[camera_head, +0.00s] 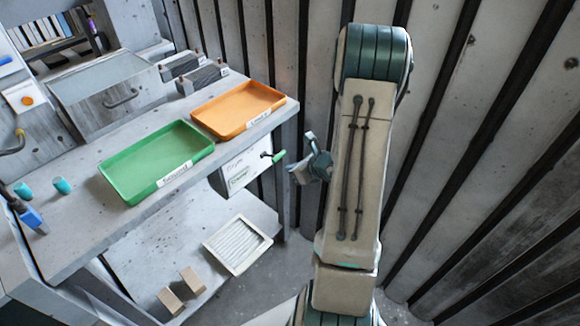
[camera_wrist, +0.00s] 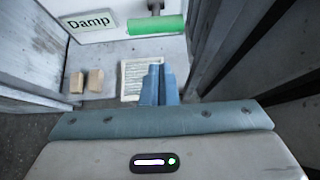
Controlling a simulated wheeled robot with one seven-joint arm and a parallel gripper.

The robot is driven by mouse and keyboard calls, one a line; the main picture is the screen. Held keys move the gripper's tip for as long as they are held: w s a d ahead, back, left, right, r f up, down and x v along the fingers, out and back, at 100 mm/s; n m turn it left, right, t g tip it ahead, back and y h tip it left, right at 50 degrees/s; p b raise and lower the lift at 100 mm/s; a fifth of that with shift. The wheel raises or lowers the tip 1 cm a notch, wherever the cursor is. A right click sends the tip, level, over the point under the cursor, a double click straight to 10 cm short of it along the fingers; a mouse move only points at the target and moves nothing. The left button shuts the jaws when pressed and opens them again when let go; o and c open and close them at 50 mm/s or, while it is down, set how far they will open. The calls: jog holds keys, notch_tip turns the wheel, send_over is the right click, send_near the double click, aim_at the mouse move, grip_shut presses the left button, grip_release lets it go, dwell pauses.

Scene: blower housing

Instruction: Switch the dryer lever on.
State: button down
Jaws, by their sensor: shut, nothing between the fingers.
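The dryer lever has a green grip (camera_head: 279,156) on a dark stem and sticks out from a pale box (camera_head: 242,172) under the right end of the bench. In the wrist view the green lever grip (camera_wrist: 156,25) lies level at the top, beyond my fingertips, beside a sign reading "Damp" (camera_wrist: 91,27). My gripper (camera_head: 300,174) is to the right of the lever in the head view. In the wrist view my gripper (camera_wrist: 159,72) is shut and empty, its blue fingers together just below the lever in the picture, with a visible gap.
A green tray (camera_head: 157,190) and an orange tray (camera_head: 237,131) stand on the bench above. A white slatted frame (camera_head: 238,245) and two tan blocks (camera_head: 193,280) lie on the lower shelf. A bench leg and ribbed wall are close on the right.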

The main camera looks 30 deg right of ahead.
jog(key=s+f+v, duration=0.1)
jog(key=v, duration=0.9)
jog(key=shift+d, duration=0.25)
jog(key=shift+s, duration=0.1)
jog(key=s+a+r+n+g+y+p, duration=0.1)
jog(key=a+r+n+g+y, duration=0.15)
jog(key=a+r+n, duration=0.4)
jog(key=s+a+r+n+g+y+p, duration=0.1)
jog(key=s+a+r+n+g, duration=0.2)
jog(key=a+n, duration=0.6)
jog(key=s+a+r+n+h+p, duration=0.1)
jog(key=s+a+r+n+h, duration=0.2)
jog(key=n, duration=0.5)
jog(key=s+a+r+n+g+h+p, duration=0.1)
jog(key=s+a+r+n+h, duration=0.2)
jog(key=s+r+n, duration=0.3)
jog(key=shift+r+n+h, duration=0.55)
jog(key=shift+r+n, duration=0.15)
jog(key=shift+n, duration=0.45)
